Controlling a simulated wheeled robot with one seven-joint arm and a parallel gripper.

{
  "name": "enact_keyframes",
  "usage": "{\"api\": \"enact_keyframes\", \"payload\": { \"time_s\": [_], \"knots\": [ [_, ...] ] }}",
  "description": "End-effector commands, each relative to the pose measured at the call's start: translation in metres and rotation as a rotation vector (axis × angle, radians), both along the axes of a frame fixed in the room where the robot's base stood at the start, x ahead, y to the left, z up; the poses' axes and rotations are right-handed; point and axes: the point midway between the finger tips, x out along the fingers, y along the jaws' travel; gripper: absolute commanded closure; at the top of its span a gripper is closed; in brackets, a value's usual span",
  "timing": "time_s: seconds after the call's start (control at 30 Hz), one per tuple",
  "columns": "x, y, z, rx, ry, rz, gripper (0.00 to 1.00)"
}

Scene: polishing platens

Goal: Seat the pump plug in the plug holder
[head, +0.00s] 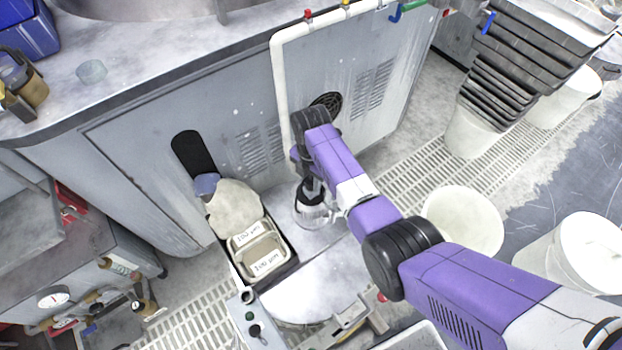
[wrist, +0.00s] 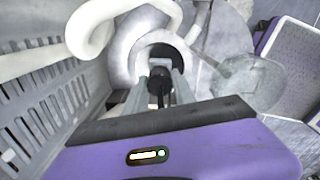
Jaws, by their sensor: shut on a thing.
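My gripper (wrist: 161,76) points down and is shut on a small dark piece, seemingly the pump plug (wrist: 159,86), between its two grey fingers. Just beyond the fingertips in the wrist view is a round grey collar with a dark opening (wrist: 160,38), perhaps the plug holder. I cannot tell whether the plug touches it or is inside it. In the head view my gripper (head: 311,188) is low beside the grey cabinet, over a clear round rim (head: 316,216); the plug cannot be made out there.
A white pipe (head: 278,75) runs down the grey cabinet (head: 338,70) close to my gripper; its curved end also shows in the wrist view (wrist: 88,28). A tray of labelled tubs (head: 262,254) stands to the left. White buckets (head: 462,220) stand to the right on grated floor.

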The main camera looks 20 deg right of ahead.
Motion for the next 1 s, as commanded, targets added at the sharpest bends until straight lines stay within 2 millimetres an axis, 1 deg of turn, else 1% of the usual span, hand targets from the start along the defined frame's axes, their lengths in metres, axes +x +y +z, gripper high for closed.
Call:
{"api": "enact_keyframes", "payload": {
  "time_s": [0.5, 0.53, 0.63, 0.9, 1.0],
  "knots": [
    [0.000, 0.000, -0.012, 0.000, 0.000, 0.000, 1.00],
    [0.000, 0.000, -0.011, 0.000, 0.000, 0.000, 0.63],
    [0.000, 0.000, -0.011, 0.000, 0.000, 0.000, 0.43],
    [0.000, 0.000, -0.011, 0.000, 0.000, 0.000, 0.43],
    [0.000, 0.000, -0.007, 0.000, -0.001, 0.000, 0.43]
  ]
}}
